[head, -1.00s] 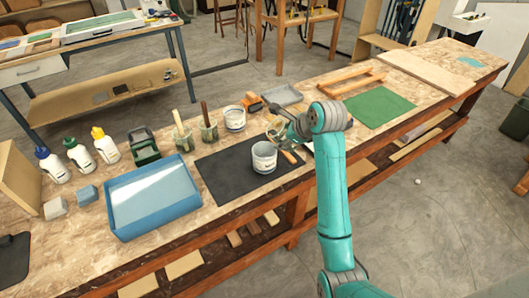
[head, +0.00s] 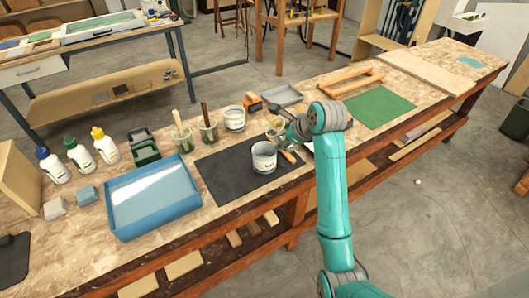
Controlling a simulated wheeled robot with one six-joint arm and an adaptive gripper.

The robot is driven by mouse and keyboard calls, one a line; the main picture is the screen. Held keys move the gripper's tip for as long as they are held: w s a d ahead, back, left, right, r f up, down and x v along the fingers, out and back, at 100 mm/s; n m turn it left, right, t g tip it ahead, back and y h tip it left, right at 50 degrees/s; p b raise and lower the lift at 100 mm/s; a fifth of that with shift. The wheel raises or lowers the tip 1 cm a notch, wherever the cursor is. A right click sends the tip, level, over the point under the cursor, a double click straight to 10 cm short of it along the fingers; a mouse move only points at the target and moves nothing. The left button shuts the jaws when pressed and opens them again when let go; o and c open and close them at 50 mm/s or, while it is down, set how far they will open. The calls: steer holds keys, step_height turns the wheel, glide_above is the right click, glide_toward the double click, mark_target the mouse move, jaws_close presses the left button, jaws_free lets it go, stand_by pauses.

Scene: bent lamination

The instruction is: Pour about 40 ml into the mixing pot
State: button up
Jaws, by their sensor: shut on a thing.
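A white pot (head: 264,157) with a label stands upright on the dark mat (head: 222,171); it looks like the mixing pot. My gripper (head: 284,132) is just behind and to the right of it, above the bench. It is shut on a small clear cup (head: 274,128), partly hidden by the fingers. The cup's tilt and contents are too small to tell. I see no stream of liquid. Another white tub (head: 234,118) stands behind the mat.
Two jars with brushes (head: 183,138) stand left of the tub. A blue tray (head: 151,198) and several capped bottles (head: 79,154) are at left. A wooden-handled tool (head: 289,156) lies beside the pot. A green mat (head: 379,107) lies clear at right.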

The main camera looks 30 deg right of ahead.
stand_by(0.8)
steer(key=shift+s+d+f+m+t+y, duration=0.35)
steer(key=shift+d+f+t+y, duration=0.25)
steer(key=shift+y, duration=0.2)
steer(key=shift+s+d+f+m+t+y+b, duration=0.15)
steer(key=shift+d+f+m+t+y+b, duration=0.25)
steer(key=shift+y, duration=0.2)
steer(key=shift+s+d+f+m+t+y+b, duration=0.1)
steer(key=shift+d+f+m+t+y+b, duration=0.2)
steer(key=shift+t+y, duration=0.25)
steer(key=shift+s+d+f+m+t+y, duration=0.1)
steer(key=shift+f+t+y, duration=0.15)
steer(key=shift+f, duration=0.35)
steer(key=shift+w+d+f+m+t+y, duration=0.15)
steer(key=shift+f+y, duration=0.1)
steer(key=shift+f, duration=0.35)
steer(key=shift+s+f+m+t+y, duration=0.15)
steer(key=shift+f+y, duration=0.1)
steer(key=shift+f, duration=0.35)
